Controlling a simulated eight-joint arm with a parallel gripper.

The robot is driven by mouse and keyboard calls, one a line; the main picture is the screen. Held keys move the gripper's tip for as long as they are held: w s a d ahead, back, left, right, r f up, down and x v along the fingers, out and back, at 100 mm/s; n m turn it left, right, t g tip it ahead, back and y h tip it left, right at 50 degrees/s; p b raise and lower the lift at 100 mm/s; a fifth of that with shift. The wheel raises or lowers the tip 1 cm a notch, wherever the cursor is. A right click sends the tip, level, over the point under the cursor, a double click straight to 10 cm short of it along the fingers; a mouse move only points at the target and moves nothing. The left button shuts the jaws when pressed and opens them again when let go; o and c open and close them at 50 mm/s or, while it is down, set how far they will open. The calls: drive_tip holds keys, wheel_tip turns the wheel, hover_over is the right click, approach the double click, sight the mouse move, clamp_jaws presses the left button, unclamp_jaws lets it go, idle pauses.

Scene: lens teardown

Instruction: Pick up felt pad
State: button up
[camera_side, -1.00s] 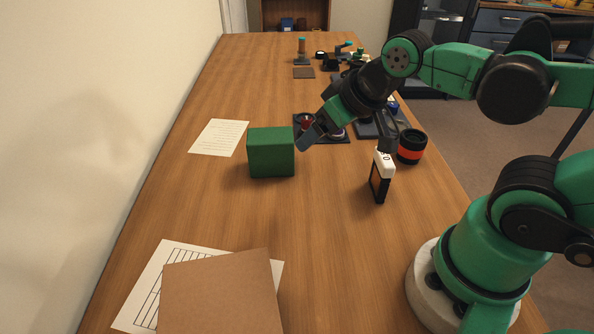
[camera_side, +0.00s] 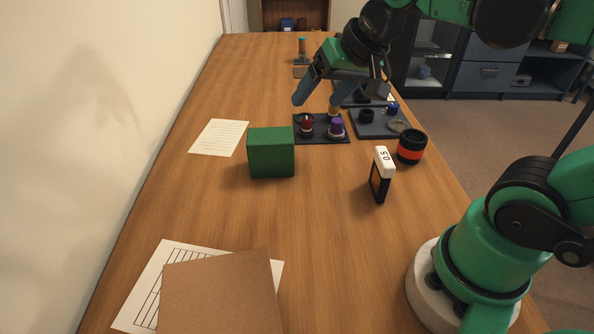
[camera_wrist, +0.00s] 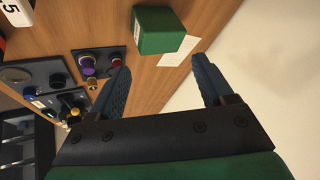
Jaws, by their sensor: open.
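A small flat grey-brown square (camera_side: 299,72) lies toward the far end of the table in the side view and may be the felt pad. My arm covers part of it, so I cannot be sure. No felt pad is clear in the wrist view. My gripper (camera_side: 318,100) is raised above the table, near the dark tray with knobs, its blue fingers spread and empty. In the wrist view my gripper (camera_wrist: 160,64) shows a wide gap between its fingers.
A green block (camera_side: 270,152) stands left of the dark tray (camera_side: 322,139) with red and purple knobs. A second grey tray (camera_side: 378,128), a black-and-red ring (camera_side: 411,147) and a standing black gauge (camera_side: 380,178) are to the right. A cardboard sheet (camera_side: 222,295) lies in front.

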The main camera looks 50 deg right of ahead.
drive_tip(key=w+d+m+y, duration=0.2)
drive_tip(key=w+d+m, duration=0.15)
drive_tip(key=m, duration=0.55)
drive_tip(key=m+t+y, duration=0.3)
drive_tip(key=m+t, duration=0.3)
drive_tip(key=m, duration=1.1)
hover_over(335, 126)
drive_tip(key=s+d, duration=0.4)
drive_tip(key=f, duration=1.5)
drive_tip(key=shift+a+f, duration=0.2)
drive_tip(key=shift+f, duration=0.05)
drive_tip(key=shift+w+a+f+g, duration=0.1)
drive_tip(key=shift+w+f+g, duration=0.15)
drive_tip(key=shift+f, duration=0.3)
drive_tip(key=shift+x, duration=2.6)
clamp_jaws()
